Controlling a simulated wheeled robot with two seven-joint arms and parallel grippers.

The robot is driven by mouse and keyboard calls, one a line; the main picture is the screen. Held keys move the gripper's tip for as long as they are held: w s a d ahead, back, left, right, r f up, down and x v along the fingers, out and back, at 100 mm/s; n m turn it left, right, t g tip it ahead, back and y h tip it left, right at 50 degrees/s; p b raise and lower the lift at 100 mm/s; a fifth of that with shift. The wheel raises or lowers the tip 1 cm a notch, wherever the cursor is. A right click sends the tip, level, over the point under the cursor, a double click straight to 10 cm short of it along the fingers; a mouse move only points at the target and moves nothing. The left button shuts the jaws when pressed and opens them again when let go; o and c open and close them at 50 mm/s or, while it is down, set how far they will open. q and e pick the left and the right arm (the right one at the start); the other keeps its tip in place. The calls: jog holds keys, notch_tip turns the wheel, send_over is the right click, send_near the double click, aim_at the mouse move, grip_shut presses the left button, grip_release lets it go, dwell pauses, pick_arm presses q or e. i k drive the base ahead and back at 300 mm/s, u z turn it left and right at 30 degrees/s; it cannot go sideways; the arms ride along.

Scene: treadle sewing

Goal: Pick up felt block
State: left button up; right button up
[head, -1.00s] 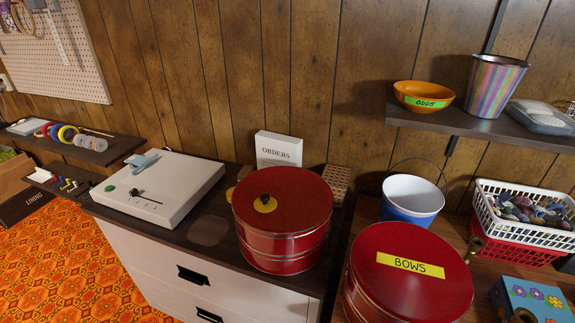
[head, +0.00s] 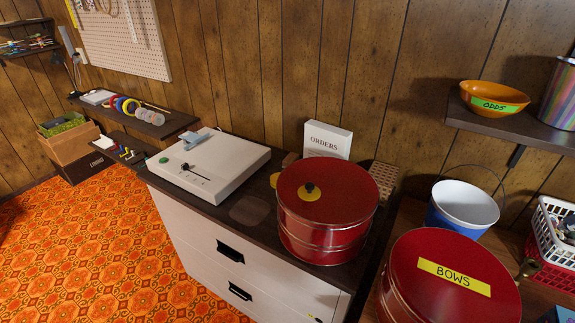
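I cannot make out anything that is surely the felt block. A tan block with a grid of holes (head: 385,178) stands behind the tin to the right. Neither of my grippers is in view.
A white machine (head: 210,166) with a grey lever sits left of the tin. Cardboard boxes (head: 75,145) stand far left. The orange patterned floor (head: 110,245) is clear.

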aim_at(292, 157)
jog(key=u, duration=1.85)
jog(key=i, duration=1.85)
jog(key=z, duration=3.7)
